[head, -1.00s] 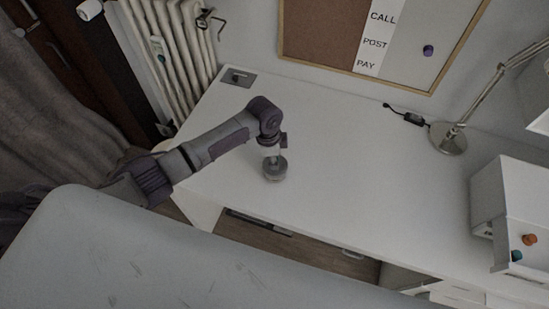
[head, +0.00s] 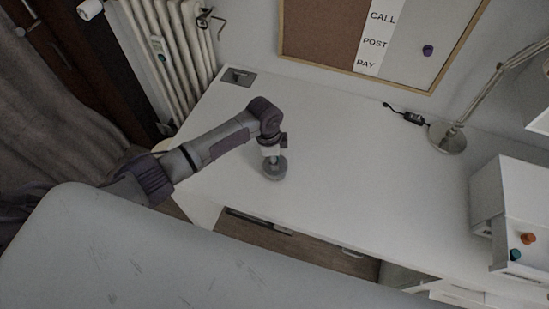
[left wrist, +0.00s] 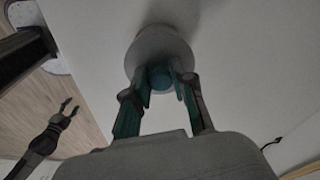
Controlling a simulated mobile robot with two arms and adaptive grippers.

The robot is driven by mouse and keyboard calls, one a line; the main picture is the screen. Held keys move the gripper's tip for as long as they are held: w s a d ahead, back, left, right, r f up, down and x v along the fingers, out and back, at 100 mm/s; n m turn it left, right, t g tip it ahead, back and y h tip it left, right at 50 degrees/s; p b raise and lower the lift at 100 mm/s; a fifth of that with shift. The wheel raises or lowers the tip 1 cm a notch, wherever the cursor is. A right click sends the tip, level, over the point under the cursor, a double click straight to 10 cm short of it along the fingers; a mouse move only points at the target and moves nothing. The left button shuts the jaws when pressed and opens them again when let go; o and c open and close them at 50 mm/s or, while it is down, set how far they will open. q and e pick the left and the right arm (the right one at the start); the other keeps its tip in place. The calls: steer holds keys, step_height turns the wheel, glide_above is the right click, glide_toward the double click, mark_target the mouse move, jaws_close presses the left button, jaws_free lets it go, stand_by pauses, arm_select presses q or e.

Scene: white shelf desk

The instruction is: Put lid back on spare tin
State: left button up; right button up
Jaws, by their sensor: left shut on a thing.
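A small round grey tin (head: 274,175) stands on the white desk, directly under my left gripper (head: 272,158). In the left wrist view, a round grey lid (left wrist: 150,45) with a teal knob (left wrist: 160,77) shows at the fingertips. My left gripper (left wrist: 164,82) is shut on the knob, one finger on each side. The lid and tin overlap in the head view, so I cannot tell whether the lid is seated or just above the rim. My right gripper (left wrist: 69,106) is open and empty in the left wrist view, away from the tin.
The white desk (head: 350,190) is clear around the tin. A lamp (head: 449,138) stands at the back right, near a white drawer unit (head: 500,190) with orange and teal knobs. A grey plate (head: 238,77) lies at the far left corner.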

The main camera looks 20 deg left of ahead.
stand_by(0.6)
stand_by(0.3)
arm_select(q)
steer(key=o, duration=1)
steer(key=shift+c, duration=0.2)
steer(key=shift+o, duration=0.2)
steer(key=o, duration=0.4)
steer(key=shift+o, duration=0.2)
steer(key=shift+p, duration=0.35)
steer(key=shift+r+p, duration=3.5)
steer(key=shift+p, duration=0.05)
